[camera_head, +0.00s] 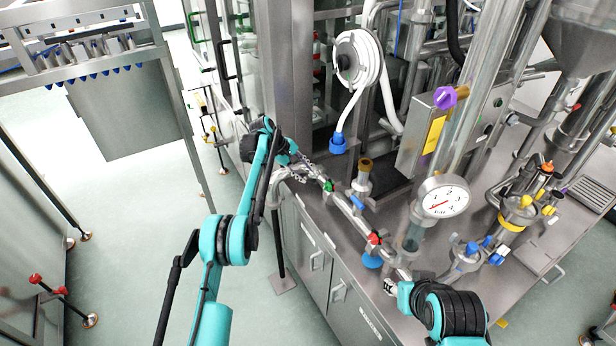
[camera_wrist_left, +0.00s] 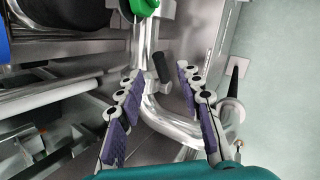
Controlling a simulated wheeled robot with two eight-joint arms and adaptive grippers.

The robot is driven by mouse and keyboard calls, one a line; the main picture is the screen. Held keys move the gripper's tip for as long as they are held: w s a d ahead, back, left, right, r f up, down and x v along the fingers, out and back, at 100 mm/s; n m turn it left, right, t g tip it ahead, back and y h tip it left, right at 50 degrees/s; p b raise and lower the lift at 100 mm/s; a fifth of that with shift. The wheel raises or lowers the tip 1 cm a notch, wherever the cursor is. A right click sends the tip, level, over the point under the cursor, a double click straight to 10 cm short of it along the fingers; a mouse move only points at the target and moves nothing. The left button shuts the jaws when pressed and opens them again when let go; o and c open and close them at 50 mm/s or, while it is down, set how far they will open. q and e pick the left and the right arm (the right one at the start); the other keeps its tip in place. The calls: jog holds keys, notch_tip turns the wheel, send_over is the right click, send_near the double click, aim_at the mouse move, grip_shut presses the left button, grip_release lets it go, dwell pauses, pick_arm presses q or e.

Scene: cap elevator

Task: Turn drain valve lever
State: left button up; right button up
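My left gripper (camera_head: 303,168) is at the left end of a steel pipe (camera_head: 345,206) along the bench's front. In the left wrist view the left gripper (camera_wrist_left: 157,74) is open, its purple-padded fingers spread on either side of a curved pipe (camera_wrist_left: 172,122). A short black lever (camera_wrist_left: 161,67) stands between the fingertips, with no clear contact. A green valve part (camera_wrist_left: 145,7) lies beyond it, and also shows in the head view (camera_head: 328,186). I cannot tell which lever is the drain valve's. My right gripper (camera_head: 391,287) is at the bench's front edge; its fingers are unclear.
A blue lever (camera_head: 357,202) and a red valve part (camera_head: 375,238) sit farther along the pipe. A pressure gauge (camera_head: 443,200) and a hose reel (camera_head: 358,58) stand behind. Open floor lies left of the bench.

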pick_arm(q)
jog(key=v, duration=0.8)
jog(key=shift+a+r, duration=0.15)
jog(key=shift+r, duration=0.1)
jog(key=shift+s, duration=0.1)
